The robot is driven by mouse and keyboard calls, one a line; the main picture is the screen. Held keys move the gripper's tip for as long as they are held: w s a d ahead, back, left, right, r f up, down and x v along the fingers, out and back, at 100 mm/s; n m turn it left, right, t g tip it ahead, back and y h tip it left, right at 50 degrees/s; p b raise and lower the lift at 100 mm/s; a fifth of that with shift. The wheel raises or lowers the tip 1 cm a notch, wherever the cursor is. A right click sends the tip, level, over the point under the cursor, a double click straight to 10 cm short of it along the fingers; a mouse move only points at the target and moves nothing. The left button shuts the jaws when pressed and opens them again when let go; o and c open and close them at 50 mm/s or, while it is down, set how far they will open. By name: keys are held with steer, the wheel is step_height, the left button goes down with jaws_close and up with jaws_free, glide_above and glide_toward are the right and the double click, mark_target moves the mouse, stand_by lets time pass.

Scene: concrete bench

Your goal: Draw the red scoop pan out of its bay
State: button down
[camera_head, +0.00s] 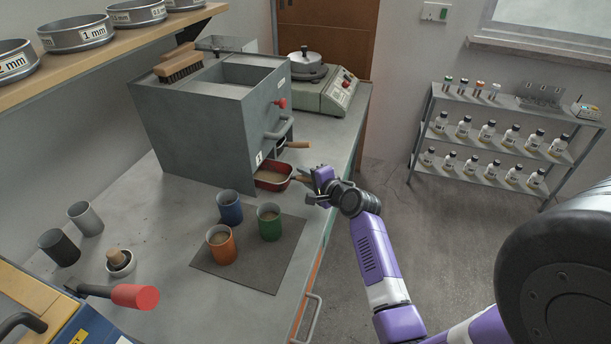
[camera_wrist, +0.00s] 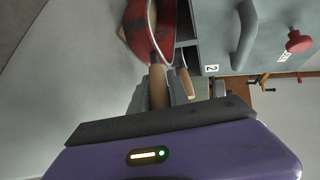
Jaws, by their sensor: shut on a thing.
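The red scoop pan (camera_head: 272,179) sticks out of a low bay at the front of the grey box (camera_head: 215,140). Sandy material lies in it. Its wooden handle points right, to my gripper (camera_head: 312,180), which is shut on it. In the wrist view the red pan (camera_wrist: 137,32) is at the top, with its wooden handle (camera_wrist: 157,85) running down between my fingers. How much of the pan is still inside the bay is hard to tell.
Another wooden handle (camera_head: 297,145) sticks out of a bay just behind. Orange (camera_head: 222,245), green (camera_head: 269,224) and blue cups (camera_head: 230,207) stand on a dark mat (camera_head: 250,272) in front. A hot plate (camera_head: 325,92) stands behind the box.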

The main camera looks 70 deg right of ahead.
steer(key=c, duration=1.2)
jaws_free()
steer(key=shift+o, duration=0.2)
steer(key=v, duration=0.8)
